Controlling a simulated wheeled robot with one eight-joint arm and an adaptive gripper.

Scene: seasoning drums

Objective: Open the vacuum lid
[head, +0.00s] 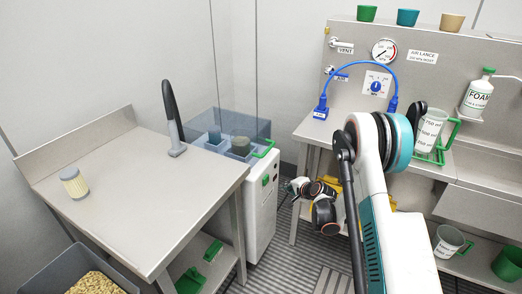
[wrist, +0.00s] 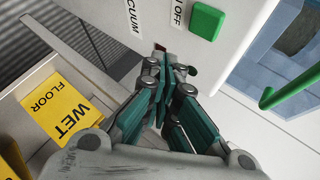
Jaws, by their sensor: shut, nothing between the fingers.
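The vacuum is a white cabinet (head: 262,205) beside the steel table in the head view. Its see-through bluish lid (head: 232,122) is on top, with dark round parts showing through. A green handle (head: 264,149) is at the top right edge; it also shows at the right of the wrist view (wrist: 292,88). A green button (wrist: 207,20) is on the cabinet's face beside "ON OFF" and "VACUUM" lettering. My gripper (wrist: 172,62) is shut and empty, its tips close to the cabinet face below the button. I cannot tell whether they touch it.
Yellow wet-floor signs (wrist: 62,108) lie below left of my gripper. A steel bench (head: 312,128) with a blue hose is at right.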

